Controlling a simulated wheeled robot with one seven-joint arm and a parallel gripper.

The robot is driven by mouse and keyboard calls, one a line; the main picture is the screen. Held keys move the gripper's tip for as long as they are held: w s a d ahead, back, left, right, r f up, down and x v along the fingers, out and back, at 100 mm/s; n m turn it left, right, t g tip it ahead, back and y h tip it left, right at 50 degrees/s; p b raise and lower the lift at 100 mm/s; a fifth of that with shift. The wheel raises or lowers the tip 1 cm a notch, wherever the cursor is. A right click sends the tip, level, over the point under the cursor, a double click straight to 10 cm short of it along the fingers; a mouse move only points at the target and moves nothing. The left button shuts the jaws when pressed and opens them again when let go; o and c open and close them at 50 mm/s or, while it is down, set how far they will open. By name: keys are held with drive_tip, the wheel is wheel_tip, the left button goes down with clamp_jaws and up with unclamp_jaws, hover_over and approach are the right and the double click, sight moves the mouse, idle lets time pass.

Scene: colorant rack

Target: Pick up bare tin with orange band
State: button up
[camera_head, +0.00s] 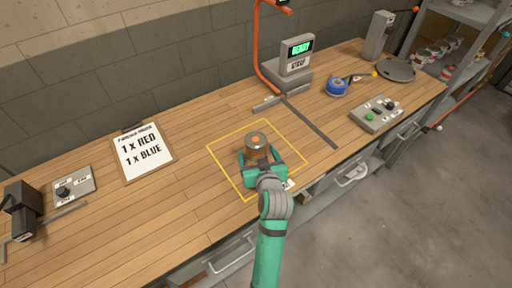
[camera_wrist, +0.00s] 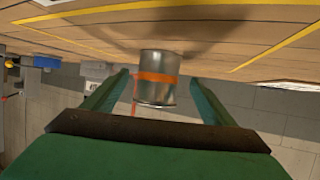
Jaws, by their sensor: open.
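The bare metal tin with an orange band (camera_head: 257,145) stands on the wooden bench inside a yellow outlined square. In the wrist view the tin (camera_wrist: 157,78) appears upside down, between and just beyond the fingertips. My green gripper (camera_head: 262,168) is at the near side of the tin, low over the bench. In the wrist view its two fingers (camera_wrist: 158,88) are apart, one on each side of the tin, with gaps visible. The lower near side of the tin is partly hidden by my gripper in the head view.
A clipboard reading 1 x RED, 1 x BLUE (camera_head: 143,151) lies to the left. A scale with a green display (camera_head: 293,70), a blue round item (camera_head: 337,86) and a button panel (camera_head: 377,113) stand behind and right. Shelves with several tins (camera_head: 437,55) are far right.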

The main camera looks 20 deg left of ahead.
drive_tip(key=shift+x, duration=2.25)
drive_tip(key=shift+w+d, duration=0.1)
drive_tip(key=c, duration=1.3)
drive_tip(key=shift+r, duration=0.1)
drive_tip(key=shift+c, duration=0.6)
drive_tip(key=shift+r, duration=0.15)
